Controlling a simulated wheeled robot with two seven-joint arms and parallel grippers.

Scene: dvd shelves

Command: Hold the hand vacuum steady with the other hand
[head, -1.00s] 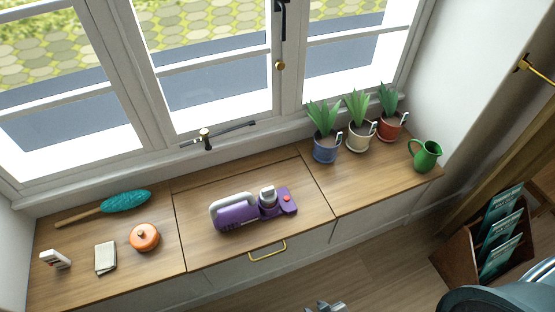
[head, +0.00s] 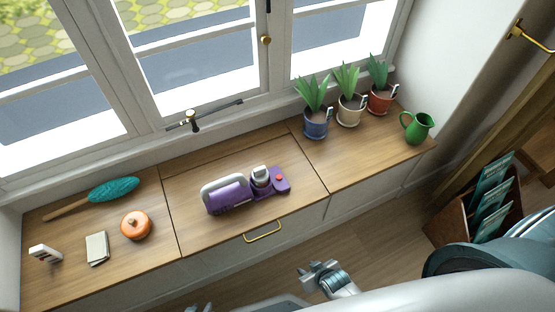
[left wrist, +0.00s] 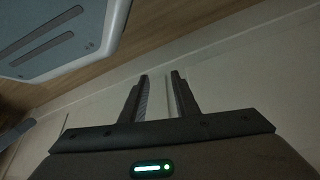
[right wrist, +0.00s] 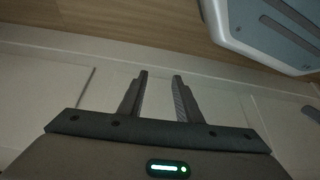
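The hand vacuum (head: 228,197) lies on the wooden counter near its front edge, above a brass handle. It has a purple body, a pale grey loop handle and a red button. My right gripper (head: 317,268) is open and empty, in front of the cabinet, below and right of the vacuum and apart from it. My left gripper (head: 198,308) barely shows at the bottom edge. The left wrist view shows its fingers (left wrist: 159,78) apart with nothing between them. The right wrist view shows the right fingers (right wrist: 161,77) apart too. Neither gripper touches the vacuum.
On the counter's left are a teal duster (head: 113,189), an orange lidded pot (head: 136,225), a pale notebook (head: 97,248) and a small white box (head: 45,254). Potted plants (head: 349,110) and a green jug (head: 416,127) stand right. A wooden rack (head: 462,221) stands on the floor.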

